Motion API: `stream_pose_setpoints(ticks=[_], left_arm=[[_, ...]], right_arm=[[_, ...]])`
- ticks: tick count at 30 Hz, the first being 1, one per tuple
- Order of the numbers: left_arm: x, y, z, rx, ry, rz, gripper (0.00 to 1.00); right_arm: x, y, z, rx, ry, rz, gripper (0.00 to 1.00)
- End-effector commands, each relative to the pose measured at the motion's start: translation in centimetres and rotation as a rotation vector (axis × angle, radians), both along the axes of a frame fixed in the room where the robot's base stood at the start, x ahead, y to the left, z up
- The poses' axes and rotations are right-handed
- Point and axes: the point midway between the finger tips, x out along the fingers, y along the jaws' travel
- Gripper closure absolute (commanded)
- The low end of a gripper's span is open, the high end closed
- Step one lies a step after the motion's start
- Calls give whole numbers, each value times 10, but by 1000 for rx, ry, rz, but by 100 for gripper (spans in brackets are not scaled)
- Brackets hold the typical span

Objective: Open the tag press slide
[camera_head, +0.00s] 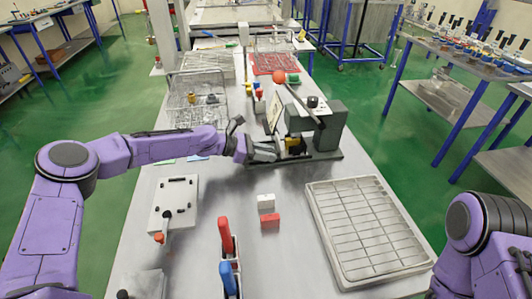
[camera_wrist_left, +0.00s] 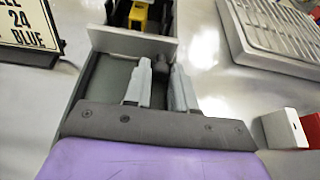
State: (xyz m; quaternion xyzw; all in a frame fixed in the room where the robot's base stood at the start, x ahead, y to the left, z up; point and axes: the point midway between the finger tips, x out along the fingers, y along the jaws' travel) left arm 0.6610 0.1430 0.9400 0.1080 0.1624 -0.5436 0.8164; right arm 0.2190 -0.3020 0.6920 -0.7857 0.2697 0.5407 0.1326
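The tag press (camera_head: 322,125) is a grey-green machine with a long lever ending in a red-orange ball (camera_head: 279,75). It stands on a dark base at the table's right side. Its slide, with a light front plate (camera_wrist_left: 130,42) and a yellow block (camera_head: 293,142) behind it, faces left. My left gripper (camera_head: 270,150) is at the slide's front. In the left wrist view its fingers (camera_wrist_left: 162,80) are close together on either side of a small dark knob (camera_wrist_left: 161,62) and seem shut on it. My right gripper is out of view.
A wire-grid tray (camera_head: 365,230) lies at the front right. White and red blocks (camera_head: 269,221) sit beside it. A small panel with a lever (camera_head: 174,203) and red and blue levers (camera_head: 226,238) stand in front. A sign (camera_wrist_left: 28,30) stands beside the press.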

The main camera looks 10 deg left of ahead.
Motion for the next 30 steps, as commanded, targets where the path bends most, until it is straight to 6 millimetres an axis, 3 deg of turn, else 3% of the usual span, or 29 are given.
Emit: stream_pose_setpoints(ticks=[7,18,23,30], left_arm=[[-4,12,2,1,0,3,100],[-38,95,3,2,-1,4,100],[-44,107,1,-1,0,2,100],[-44,107,1,-1,0,2,100]], right_arm=[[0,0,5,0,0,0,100],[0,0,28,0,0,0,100],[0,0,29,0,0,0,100],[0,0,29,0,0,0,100]])
